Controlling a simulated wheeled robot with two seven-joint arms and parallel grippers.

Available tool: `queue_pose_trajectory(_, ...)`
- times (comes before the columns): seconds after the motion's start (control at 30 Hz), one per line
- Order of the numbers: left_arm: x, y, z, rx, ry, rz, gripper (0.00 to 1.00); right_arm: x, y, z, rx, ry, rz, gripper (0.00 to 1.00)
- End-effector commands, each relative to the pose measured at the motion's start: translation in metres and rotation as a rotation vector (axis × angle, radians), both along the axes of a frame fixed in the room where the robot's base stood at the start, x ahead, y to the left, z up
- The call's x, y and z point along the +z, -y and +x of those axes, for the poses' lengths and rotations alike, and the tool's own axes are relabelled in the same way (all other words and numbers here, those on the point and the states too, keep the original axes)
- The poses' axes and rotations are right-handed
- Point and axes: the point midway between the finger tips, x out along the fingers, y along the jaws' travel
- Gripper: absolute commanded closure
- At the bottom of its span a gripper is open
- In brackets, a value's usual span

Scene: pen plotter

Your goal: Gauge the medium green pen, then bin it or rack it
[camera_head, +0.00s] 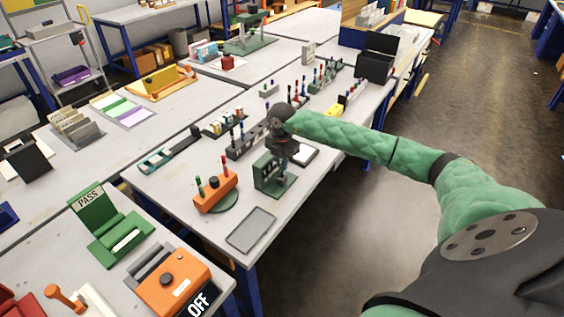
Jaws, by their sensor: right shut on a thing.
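My right gripper (284,152) is at the end of the green-sleeved arm that comes in from the right. It points down, shut, just above or beside a small green stand (266,180) on the grey table. The thing in its jaws is too small and too hidden to make out; I take it for the medium green pen. I cannot tell whether it touches the stand. A dark rack (238,152) with several upright pens stands behind and left of the stand. An orange block (216,195) on a round green base holds a green and a red pen. My left gripper is not in view.
A grey flat tray (251,230) lies near the table's front edge. More pen racks (322,84) and a black open box (376,62) stand farther back. A green PASS stand (112,232) and an orange OFF box (172,282) are on the near-left table.

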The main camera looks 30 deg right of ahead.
Motion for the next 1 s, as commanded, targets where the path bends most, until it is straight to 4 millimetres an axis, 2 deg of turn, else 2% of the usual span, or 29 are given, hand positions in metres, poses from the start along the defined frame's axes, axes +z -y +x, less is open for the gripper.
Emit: queue_pose_trajectory(1.0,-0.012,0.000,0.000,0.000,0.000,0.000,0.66,-0.019,0.000,0.000,0.000,0.000,0.000,1.00)
